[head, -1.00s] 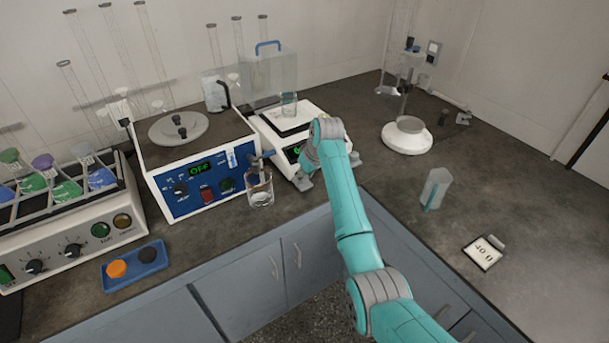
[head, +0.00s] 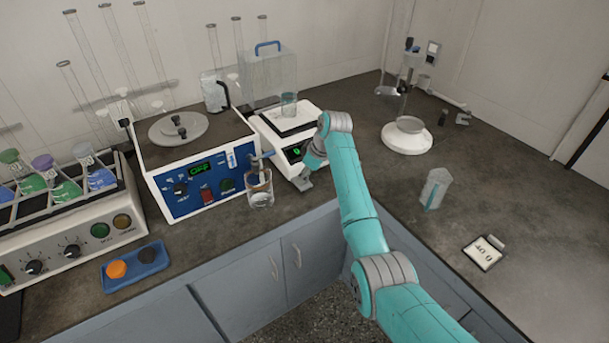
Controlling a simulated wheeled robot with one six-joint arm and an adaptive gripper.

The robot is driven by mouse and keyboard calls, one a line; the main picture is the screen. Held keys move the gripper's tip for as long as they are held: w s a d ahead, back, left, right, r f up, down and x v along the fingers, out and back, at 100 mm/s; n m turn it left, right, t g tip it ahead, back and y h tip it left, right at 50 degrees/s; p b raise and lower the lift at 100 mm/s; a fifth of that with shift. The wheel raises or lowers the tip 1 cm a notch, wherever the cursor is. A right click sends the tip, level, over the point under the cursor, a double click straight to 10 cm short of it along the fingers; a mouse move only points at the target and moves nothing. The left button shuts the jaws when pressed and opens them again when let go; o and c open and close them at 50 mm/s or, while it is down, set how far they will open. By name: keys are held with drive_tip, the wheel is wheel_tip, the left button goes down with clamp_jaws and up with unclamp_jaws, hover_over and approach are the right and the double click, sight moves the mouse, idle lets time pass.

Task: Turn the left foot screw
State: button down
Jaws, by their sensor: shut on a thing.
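The white balance (head: 276,143) stands on the dark bench with a small green-lit display (head: 297,151) on its front. A clear container (head: 289,104) is on its pan. My teal arm reaches in from the lower right. My wrist covers the right part of the balance's front.
A blue-fronted unit (head: 205,183) with a green display stands left of the balance. A white-based stand (head: 407,138), a clear prism-shaped vessel (head: 436,190) and a small card (head: 484,252) are to the right.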

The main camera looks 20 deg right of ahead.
drive_tip(key=c, duration=0.8)
unclamp_jaws()
drive_tip(key=v, duration=1.2)
drive_tip(key=shift+f, duration=0.1)
